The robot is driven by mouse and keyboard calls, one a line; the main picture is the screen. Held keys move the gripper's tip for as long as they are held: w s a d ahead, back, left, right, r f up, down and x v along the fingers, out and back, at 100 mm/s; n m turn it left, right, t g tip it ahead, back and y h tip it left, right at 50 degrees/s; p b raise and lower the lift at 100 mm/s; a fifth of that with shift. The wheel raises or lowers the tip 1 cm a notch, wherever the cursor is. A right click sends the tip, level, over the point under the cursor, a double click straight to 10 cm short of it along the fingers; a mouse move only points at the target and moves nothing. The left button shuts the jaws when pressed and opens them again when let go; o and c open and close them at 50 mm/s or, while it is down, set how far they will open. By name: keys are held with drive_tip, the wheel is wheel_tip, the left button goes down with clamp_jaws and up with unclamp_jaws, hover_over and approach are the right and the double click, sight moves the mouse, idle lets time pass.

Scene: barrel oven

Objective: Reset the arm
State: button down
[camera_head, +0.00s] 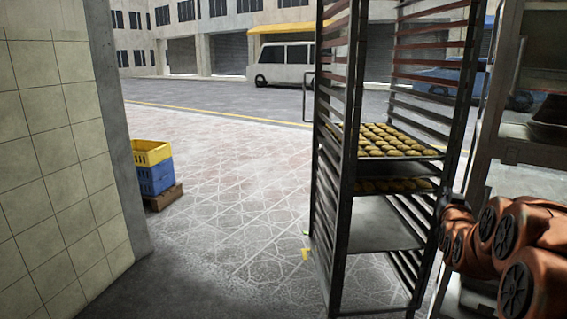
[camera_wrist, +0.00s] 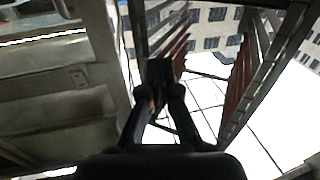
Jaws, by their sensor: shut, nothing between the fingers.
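My gripper (camera_wrist: 163,74) shows in the wrist view as a dark shape at the lower middle, with its fingertips together and nothing between them. It points towards the rack (camera_wrist: 248,75), whose rails show on both sides of the fingertips. I cannot tell how far apart they are. In the head view my orange arm is folded at the lower right, beside the rack (camera_head: 345,190). The gripper itself cannot be made out there.
The tall metal rack holds a tray of buns (camera_head: 385,140), another tray below it (camera_head: 395,186) and a bare tray (camera_head: 380,235). A metal frame (camera_head: 510,100) stands at right. Crates (camera_head: 153,178) sit by the tiled wall (camera_head: 55,150). The paving between is clear.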

drive_tip(key=s+a+n+g+y+p, duration=0.1)
drive_tip(key=s+a+g+y+p, duration=0.3)
drive_tip(key=s+a, duration=0.55)
drive_tip(key=s+a+n+g+y+p, duration=0.2)
drive_tip(key=s+a+g+p, duration=0.3)
drive_tip(key=a, duration=0.7)
drive_tip(key=s+a+r+g+p, duration=0.2)
drive_tip(key=s+a+g+p, duration=0.1)
drive_tip(key=s, duration=0.8)
drive_tip(key=s+a+r+n+g+y+p, duration=0.1)
drive_tip(key=s+a+g+p, duration=0.2)
drive_tip(key=s, duration=0.9)
drive_tip(key=s+a+r+n+g+p, duration=0.1)
drive_tip(key=s+a+r+g+p, duration=0.1)
drive_tip(key=s, duration=0.9)
drive_tip(key=a+g+p, duration=0.1)
drive_tip(key=a+p, duration=0.1)
drive_tip(key=shift+s+r+y+p, duration=0.2)
drive_tip(key=shift+r+y+p, duration=0.1)
drive_tip(key=shift+r+p, duration=0.05)
